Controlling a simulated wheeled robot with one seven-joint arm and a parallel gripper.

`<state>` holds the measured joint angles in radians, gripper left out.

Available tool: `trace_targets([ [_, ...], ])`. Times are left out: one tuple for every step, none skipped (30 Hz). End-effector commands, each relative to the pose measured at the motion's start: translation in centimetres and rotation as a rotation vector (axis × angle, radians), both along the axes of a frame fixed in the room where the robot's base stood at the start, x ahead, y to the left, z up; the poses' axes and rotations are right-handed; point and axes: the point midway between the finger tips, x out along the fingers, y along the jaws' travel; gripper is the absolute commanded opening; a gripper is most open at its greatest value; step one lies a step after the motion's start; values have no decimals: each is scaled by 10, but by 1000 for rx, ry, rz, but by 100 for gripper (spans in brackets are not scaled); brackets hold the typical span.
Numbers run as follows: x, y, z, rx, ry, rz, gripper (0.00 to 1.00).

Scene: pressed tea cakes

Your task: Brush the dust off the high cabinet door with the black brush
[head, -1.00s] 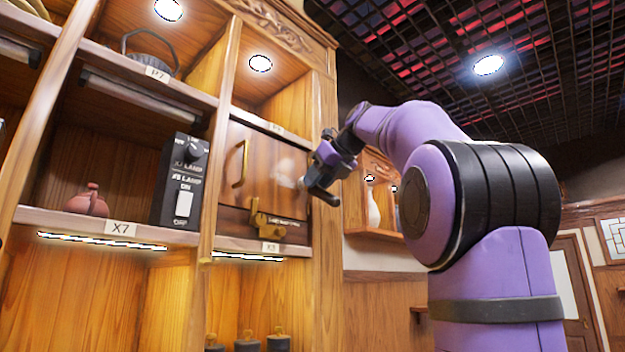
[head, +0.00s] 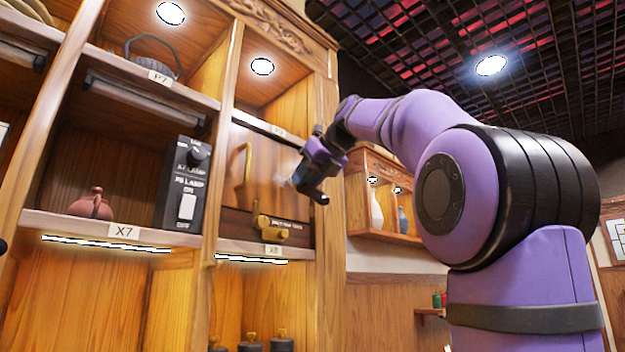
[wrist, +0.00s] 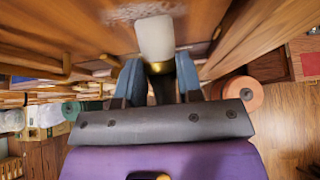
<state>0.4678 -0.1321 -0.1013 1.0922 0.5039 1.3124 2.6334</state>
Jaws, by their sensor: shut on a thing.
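The high cabinet door (head: 262,172) is a brown wooden panel with an upright brass handle (head: 247,164) on its left and a brass latch (head: 270,226) below. My gripper (head: 303,184) is in front of the door's right part. The bristles point at the door. A pale dust patch (wrist: 140,12) lies on the door just beyond the bristle tips. I cannot tell whether they touch.
Left of the door are a black lamp switch box (head: 185,187) and a small reddish teapot (head: 92,204) on a shelf. Dark canisters (head: 281,342) stand below. A wall shelf with vases (head: 376,211) is to the right, behind my arm.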

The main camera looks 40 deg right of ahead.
Motion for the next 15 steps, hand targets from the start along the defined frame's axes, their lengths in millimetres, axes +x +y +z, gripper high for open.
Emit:
trace_targets([
  [2,7,-1,3,0,10,8],
  [2,10,-1,3,0,10,8],
  [2,13,-1,3,0,10,8],
  [1,15,-1,3,0,10,8],
  [1,17,-1,3,0,10,8],
  [1,20,-1,3,1,10,8],
  [1,22,-1,3,1,10,8],
  [1,23,-1,3,1,9,8],
  [1,24,-1,3,1,9,8],
  [1,25,-1,4,1,8,8],
  [1,25,-1,4,1,8,8],
  [1,26,-1,4,1,8,8],
  [1,27,-1,4,1,8,8],
  [0,28,-1,3,1,9,8],
  [0,29,-1,3,0,9,8],
])
